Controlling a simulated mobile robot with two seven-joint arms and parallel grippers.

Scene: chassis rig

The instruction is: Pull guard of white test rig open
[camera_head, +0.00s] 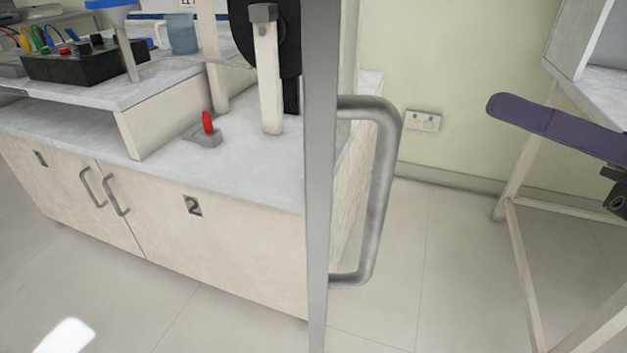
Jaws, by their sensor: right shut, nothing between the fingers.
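A tall grey upright edge (318,180) of the guard stands close in front of me, with a thick bent metal handle (380,190) on its right side. The rest of the guard panel cannot be made out, nor how far it stands open. Behind it, a white post (268,80) and a black round part, partly hidden, belong to the rig on the bench. My right gripper (505,108) enters from the right edge as a purple finger shape, shut and empty. It is right of the handle and apart from it. My left gripper is out of view.
A white cabinet bench (240,250) with numbered doors stands on the left. It bears a red-handled lever (208,123) and a black box (75,65) with cables. A wall socket (422,121) is behind. A white table frame (522,262) stands right. Floor between is clear.

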